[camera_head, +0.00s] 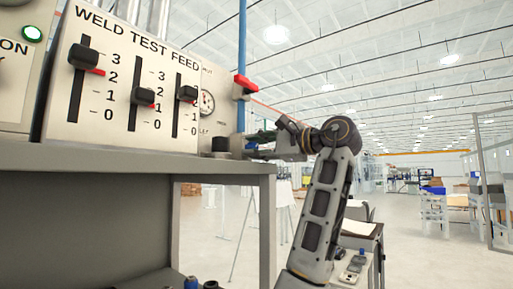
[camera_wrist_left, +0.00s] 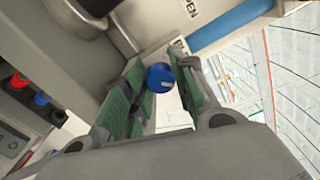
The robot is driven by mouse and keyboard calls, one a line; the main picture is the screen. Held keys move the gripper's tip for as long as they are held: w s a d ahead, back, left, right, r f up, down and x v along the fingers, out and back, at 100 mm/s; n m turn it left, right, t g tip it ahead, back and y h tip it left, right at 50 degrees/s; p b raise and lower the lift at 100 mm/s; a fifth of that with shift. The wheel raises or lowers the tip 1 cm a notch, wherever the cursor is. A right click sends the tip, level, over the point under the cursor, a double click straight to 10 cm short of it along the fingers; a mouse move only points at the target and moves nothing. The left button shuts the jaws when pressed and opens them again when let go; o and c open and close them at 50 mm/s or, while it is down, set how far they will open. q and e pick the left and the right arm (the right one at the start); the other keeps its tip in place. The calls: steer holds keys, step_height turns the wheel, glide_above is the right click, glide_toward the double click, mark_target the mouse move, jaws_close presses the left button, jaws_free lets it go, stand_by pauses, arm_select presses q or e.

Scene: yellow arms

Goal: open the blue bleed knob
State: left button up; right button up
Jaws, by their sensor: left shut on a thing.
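The blue bleed knob (camera_wrist_left: 160,77) is a small round knob in the wrist view, between the green-padded fingers of my left gripper (camera_wrist_left: 163,88). The fingers are shut on its sides. In the head view my left gripper (camera_head: 258,141) is at the panel's lower right edge, below the blue pipe, and the knob cannot be made out there. A label with the letters "PEN" (camera_wrist_left: 190,8) shows close to the knob in the wrist view. My right gripper is in neither view.
A panel marked "WELD TEST FEED" (camera_head: 135,55) with three sliders stands on a grey bench (camera_head: 100,172). A blue pipe (camera_head: 241,45) with a red lever (camera_head: 245,84) rises beside a gauge (camera_head: 207,102). A black knob (camera_head: 220,145) is left of my gripper.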

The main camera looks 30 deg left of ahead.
arm_select(q)
steer(key=o, duration=1)
steer(key=shift+w, duration=0.1)
steer(key=shift+f, duration=0.1)
steer(key=shift+n, duration=0.5)
